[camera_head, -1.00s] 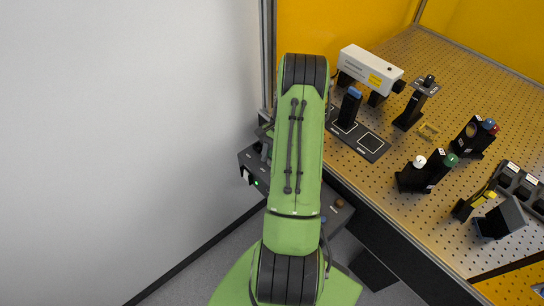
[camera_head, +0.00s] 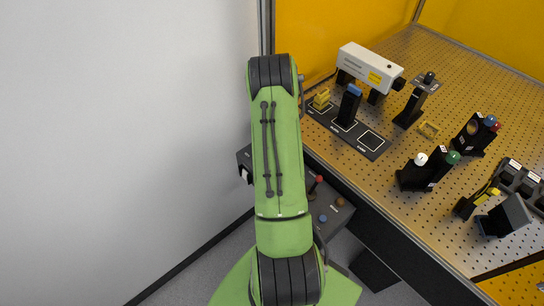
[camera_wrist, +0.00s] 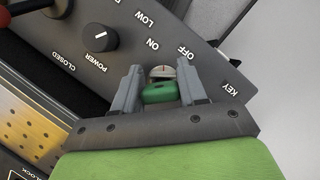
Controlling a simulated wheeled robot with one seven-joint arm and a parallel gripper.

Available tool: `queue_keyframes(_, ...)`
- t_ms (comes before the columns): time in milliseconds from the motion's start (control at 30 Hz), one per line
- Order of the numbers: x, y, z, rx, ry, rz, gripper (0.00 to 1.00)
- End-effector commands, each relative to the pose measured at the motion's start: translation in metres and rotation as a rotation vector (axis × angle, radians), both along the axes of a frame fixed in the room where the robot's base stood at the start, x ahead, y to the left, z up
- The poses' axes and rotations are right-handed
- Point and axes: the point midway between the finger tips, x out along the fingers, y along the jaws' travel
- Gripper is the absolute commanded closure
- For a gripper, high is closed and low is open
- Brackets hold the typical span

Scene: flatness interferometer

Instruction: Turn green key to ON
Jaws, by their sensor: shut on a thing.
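The green key (camera_wrist: 160,93) sits in a round light-grey lock (camera_wrist: 162,72) on a dark control panel (camera_wrist: 212,62) in the wrist view. My gripper (camera_wrist: 161,82) is shut on the key, one finger on each side of it. ON and OFF are printed just beyond the lock, with KEY off to the right. I cannot tell clearly which label the key points to. In the head view my green arm hides the key and the gripper; part of the panel (camera_head: 332,196) shows right of the arm.
A black POWER knob (camera_wrist: 99,37) is left of the key in the wrist view. A red-topped lever (camera_head: 316,184) stands on the panel. The perforated table (camera_head: 455,125) to the right carries a white boxy device (camera_head: 368,65) and several black mounts. A plain wall is left.

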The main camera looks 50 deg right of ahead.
Motion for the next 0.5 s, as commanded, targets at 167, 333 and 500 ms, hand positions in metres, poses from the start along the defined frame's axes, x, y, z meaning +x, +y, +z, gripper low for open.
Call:
queue_keyframes(167,0.0004,0.0012,-0.0023,0.004,-0.001,0.020,0.87)
queue_keyframes(333,0.0005,0.0015,-0.0038,0.003,0.001,0.114,0.87)
queue_keyframes(500,-0.0011,0.0004,-0.0034,0.005,0.000,0.232,0.87)
